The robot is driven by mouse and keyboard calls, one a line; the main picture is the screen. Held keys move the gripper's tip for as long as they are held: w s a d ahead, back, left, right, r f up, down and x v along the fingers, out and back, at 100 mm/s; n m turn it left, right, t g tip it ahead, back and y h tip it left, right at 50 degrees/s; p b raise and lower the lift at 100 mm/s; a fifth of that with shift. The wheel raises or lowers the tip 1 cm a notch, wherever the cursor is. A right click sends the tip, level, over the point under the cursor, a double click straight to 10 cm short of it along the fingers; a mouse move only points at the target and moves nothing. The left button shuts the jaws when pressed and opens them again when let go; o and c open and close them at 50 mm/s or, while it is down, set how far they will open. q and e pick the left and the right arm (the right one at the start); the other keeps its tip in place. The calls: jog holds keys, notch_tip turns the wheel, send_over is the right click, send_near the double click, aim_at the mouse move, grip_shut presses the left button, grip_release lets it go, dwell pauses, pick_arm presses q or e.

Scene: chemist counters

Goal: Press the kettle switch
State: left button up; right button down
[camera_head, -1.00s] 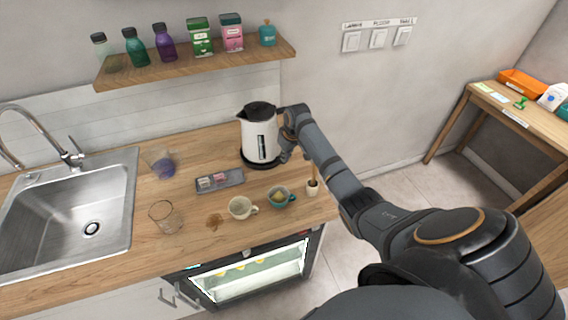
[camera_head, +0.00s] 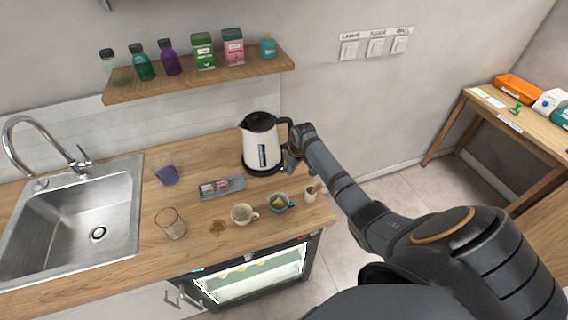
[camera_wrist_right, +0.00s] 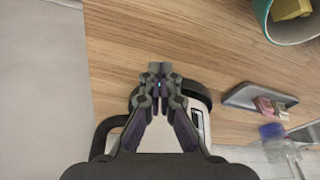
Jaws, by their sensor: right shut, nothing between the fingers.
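The white kettle with a black lid and black handle (camera_head: 262,146) stands upright on its dark base near the counter's back edge. My right gripper (camera_head: 285,170) is low at the kettle's right side, by the handle's lower end. In the right wrist view the fingers (camera_wrist_right: 158,75) are shut together with nothing held. The kettle's white body (camera_wrist_right: 158,136) lies partly behind them, and its dark base (camera_wrist_right: 198,91) shows to the right. A small bluish spot shows between the fingers. I cannot make out the switch or tell whether the fingertips touch it. My left gripper is not in view.
A grey tray (camera_head: 236,187) with small packets lies in front of the kettle. A shelf (camera_head: 200,80) with bottles hangs above. The sink (camera_head: 75,225) is at left.

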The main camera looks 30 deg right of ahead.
jog(key=shift+w+f, duration=0.1)
jog(key=v, duration=1.2)
jog(key=shift+f, duration=0.1)
